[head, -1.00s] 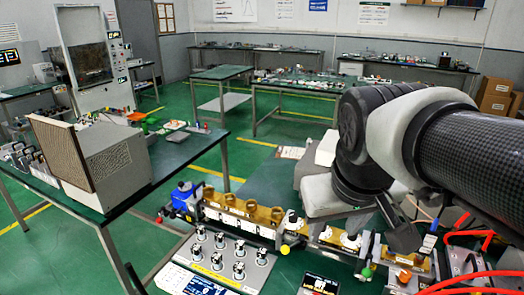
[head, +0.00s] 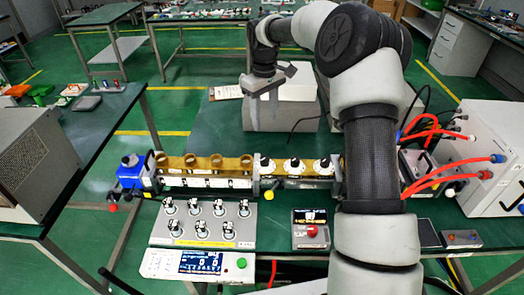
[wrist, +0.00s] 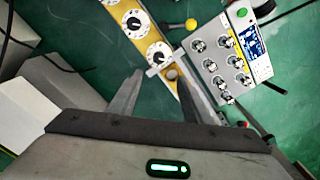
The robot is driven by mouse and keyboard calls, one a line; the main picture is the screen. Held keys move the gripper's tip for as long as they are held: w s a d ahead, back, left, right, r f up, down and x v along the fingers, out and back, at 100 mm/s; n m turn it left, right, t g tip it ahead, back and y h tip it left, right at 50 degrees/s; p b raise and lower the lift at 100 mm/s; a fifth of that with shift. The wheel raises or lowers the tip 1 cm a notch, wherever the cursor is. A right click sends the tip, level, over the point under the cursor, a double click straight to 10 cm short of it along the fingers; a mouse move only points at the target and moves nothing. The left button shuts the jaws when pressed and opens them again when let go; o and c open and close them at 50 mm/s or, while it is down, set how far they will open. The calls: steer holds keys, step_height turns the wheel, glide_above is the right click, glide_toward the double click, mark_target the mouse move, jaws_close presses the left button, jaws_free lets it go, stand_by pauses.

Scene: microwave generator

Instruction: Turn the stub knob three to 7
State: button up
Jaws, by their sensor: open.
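Three black knobs on white numbered dials sit in a row on the brass section: left (head: 266,163), middle (head: 294,163) and right (head: 322,164). I cannot tell which is stub knob three or read their settings. In the wrist view, the left dial (wrist: 160,55) is nearest the fingertips, with the middle dial (wrist: 133,23) beyond it. My gripper (head: 264,108) points down behind the brass line, in front of a grey box. In the wrist view, my gripper (wrist: 160,78) has its fingers apart with nothing between them. It touches no knob.
A panel with several knobs (head: 203,222) stands before the brass line, with a yellow ball (head: 268,195) beside it. Red cables (head: 440,165) loop at right. The grey box (head: 282,105) stands close behind my gripper.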

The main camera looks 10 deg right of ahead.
mark_target(265, 158)
steer(key=f, duration=0.6)
steer(key=f+p, duration=0.1)
steer(key=f, duration=1.1)
steer(key=shift+w+d+f, duration=0.15)
steer(key=shift+w, duration=0.1)
steer(key=c, duration=1)
steer(key=shift+c, duration=0.2)
